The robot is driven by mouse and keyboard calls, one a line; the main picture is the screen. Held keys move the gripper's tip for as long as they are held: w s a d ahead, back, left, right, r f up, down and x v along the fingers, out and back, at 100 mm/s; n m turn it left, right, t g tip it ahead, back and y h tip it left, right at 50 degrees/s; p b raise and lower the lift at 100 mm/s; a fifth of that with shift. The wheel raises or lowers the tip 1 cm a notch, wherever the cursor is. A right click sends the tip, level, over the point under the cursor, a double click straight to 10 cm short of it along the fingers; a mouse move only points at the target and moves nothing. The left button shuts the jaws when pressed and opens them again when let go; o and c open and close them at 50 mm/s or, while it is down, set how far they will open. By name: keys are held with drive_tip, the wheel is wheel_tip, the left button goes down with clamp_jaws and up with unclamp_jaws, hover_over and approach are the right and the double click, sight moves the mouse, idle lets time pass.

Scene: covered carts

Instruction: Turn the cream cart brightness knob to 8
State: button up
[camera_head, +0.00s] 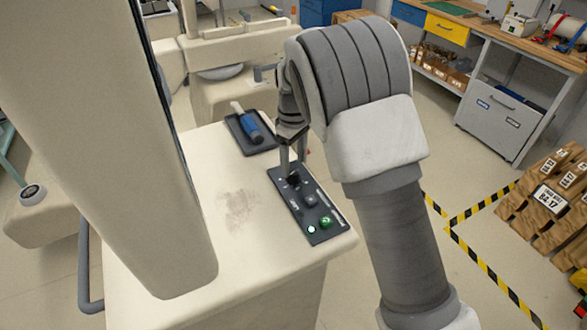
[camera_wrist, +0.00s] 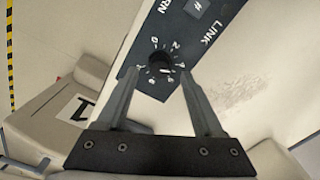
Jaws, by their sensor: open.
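The cream cart (camera_head: 235,215) has a dark control panel (camera_head: 318,236) at its right edge. The black round brightness knob (camera_head: 293,178) is at the panel's far end. In the wrist view the knob (camera_wrist: 160,62) sits inside a ring of white numbers; its pointer setting is too small to read. My gripper (camera_head: 291,160) points down over the knob. In the wrist view its two fingers (camera_wrist: 159,76) are apart, one on each side of the knob, with gaps between. I cannot tell whether the fingertips are at knob height. The gripper holds nothing.
Nearer on the panel are a grey control (camera_head: 310,200), a green button (camera_head: 326,221) and a small pale light (camera_head: 311,230). A dark tray (camera_head: 236,133) with a blue-and-white tool (camera_head: 248,126) lies behind. A tall cream body (camera_head: 130,150) stands left. The cart top's middle is clear.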

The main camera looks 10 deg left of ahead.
sight(293, 172)
drive_tip(key=shift+f, duration=1.55)
clamp_jaws()
